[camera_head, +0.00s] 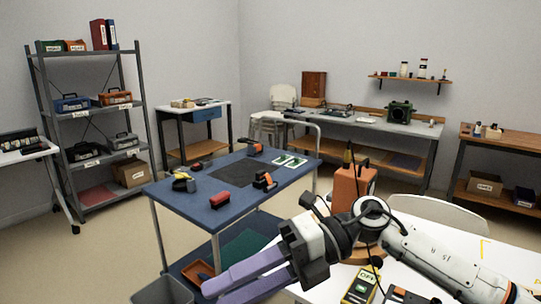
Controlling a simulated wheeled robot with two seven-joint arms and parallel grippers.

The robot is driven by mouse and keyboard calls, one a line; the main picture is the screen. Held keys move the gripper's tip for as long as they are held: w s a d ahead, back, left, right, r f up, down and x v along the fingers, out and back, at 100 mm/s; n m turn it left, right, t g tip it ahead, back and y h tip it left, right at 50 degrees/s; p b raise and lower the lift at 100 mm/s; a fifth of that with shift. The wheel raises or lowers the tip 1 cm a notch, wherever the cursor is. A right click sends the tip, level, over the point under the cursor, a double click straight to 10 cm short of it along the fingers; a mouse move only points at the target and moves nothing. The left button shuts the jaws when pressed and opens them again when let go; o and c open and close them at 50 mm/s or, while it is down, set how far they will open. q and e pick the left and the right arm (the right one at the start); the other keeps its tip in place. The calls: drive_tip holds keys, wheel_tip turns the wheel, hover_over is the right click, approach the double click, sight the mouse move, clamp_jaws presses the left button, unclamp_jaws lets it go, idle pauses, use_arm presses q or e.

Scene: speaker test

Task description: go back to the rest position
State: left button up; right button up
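My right arm comes in from the lower right over the white table. Its gripper (232,288) has two purple fingers pointing to the lower left, in front of the blue cart. The fingers look a little apart, with nothing seen between them; the lower one runs to the bottom edge of the picture. My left gripper is not in view.
A blue cart (209,217) with several tools stands just beyond the gripper. The white table (500,254) holds an orange device (346,187) and a yellow-black meter (360,287) close under the arm. A grey bin (163,291) is at the bottom left. Open floor lies left of the cart.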

drive_tip(key=w+f+m+t+y, duration=0.1)
drive_tip(key=w+m+t+y, duration=0.2)
drive_tip(key=m+t, duration=0.55)
drive_tip(key=w+f+m+t+y, duration=0.2)
drive_tip(key=m+t+y, duration=0.2)
drive_tip(key=m+t, duration=0.45)
drive_tip(key=w+d+f+m+t+h, duration=0.1)
drive_tip(key=d+f+m+t+h, duration=0.1)
drive_tip(key=d+f+m+h, duration=0.45)
drive_tip(key=d+f+m+t+h, duration=0.25)
drive_tip(key=f+m+h, duration=0.25)
drive_tip(key=f+m, duration=0.35)
drive_tip(key=s+d+f+m+g+h, duration=0.3)
drive_tip(key=s+d+f, duration=0.3)
drive_tip(key=s+f, duration=0.4)
drive_tip(key=s+d+f+m+g+h, duration=0.4)
drive_tip(key=s+d+f, duration=0.3)
drive_tip(key=s+f, duration=0.3)
wheel_tip(320, 180, down, 3)
drive_tip(key=shift+r+m+g, duration=0.1)
drive_tip(key=shift+m+g, duration=0.35)
drive_tip(key=shift+m, duration=0.25)
